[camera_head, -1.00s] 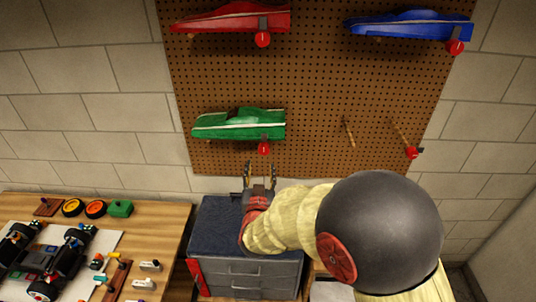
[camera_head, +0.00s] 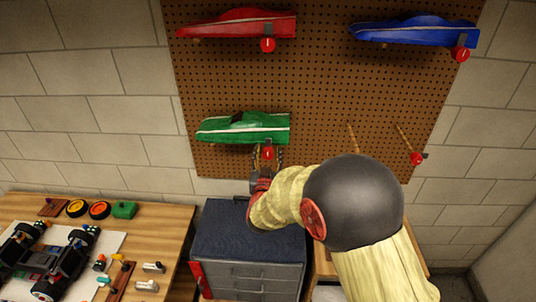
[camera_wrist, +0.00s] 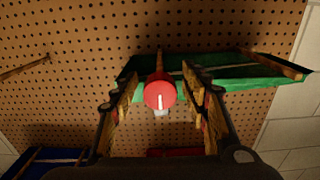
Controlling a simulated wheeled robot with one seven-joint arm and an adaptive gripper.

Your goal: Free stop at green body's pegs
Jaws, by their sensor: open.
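The green car body (camera_head: 243,127) rests on pegs on the pegboard; it also shows across the wrist view (camera_wrist: 238,82). A round red stop (camera_head: 268,154) with a white mark sits at the peg near the body's right end. My gripper (camera_head: 267,160) is at that stop, just below the body. In the wrist view the stop (camera_wrist: 160,95) lies between the two open fingers of my gripper (camera_wrist: 160,88), with a gap visible on each side. Whether the fingertips reach past the stop in depth is hard to tell. A wooden peg (camera_wrist: 159,62) shows behind the stop.
The pegboard (camera_head: 330,90) also holds a red body (camera_head: 235,24) and a blue body (camera_head: 415,34). An empty peg pair, one with a red stop (camera_head: 416,158), is at right. Below stand a drawer cabinet (camera_head: 250,245) and a wooden workbench (camera_head: 165,235) with car parts.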

